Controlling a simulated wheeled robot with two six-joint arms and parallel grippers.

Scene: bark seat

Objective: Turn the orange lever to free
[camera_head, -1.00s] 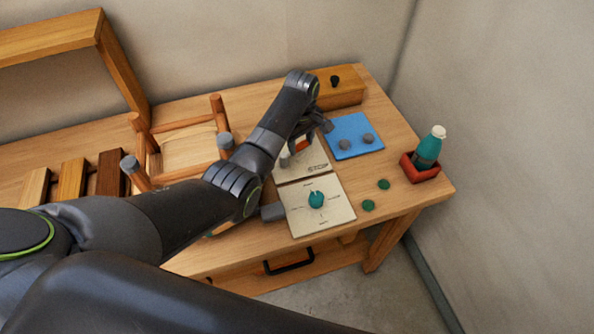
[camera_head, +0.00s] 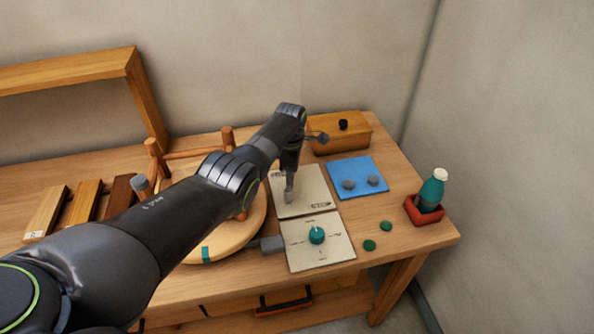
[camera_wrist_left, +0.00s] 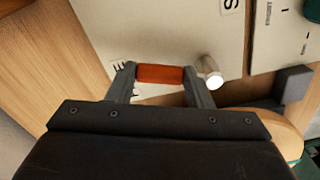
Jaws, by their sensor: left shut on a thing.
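The orange lever (camera_wrist_left: 160,73) shows in the left wrist view between the two fingers of my left gripper (camera_wrist_left: 160,84), which is shut on it. A round metal pin (camera_wrist_left: 209,70) stands on the panel beside the right finger. The lever's cream panel (camera_head: 316,184) lies on the bench; its "STOP" lettering shows in part, and other lettering is mostly covered by the gripper. In the head view my left gripper (camera_head: 289,190) points down over the panel's left part and hides the lever. My right gripper is not in view.
A second cream panel with a teal knob (camera_head: 316,235) lies in front. A blue mat (camera_head: 357,178) with grey discs lies right, a wooden box (camera_head: 342,135) behind. A teal bottle (camera_head: 432,189) stands in a red tray. A round wooden seat (camera_head: 225,239) is left.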

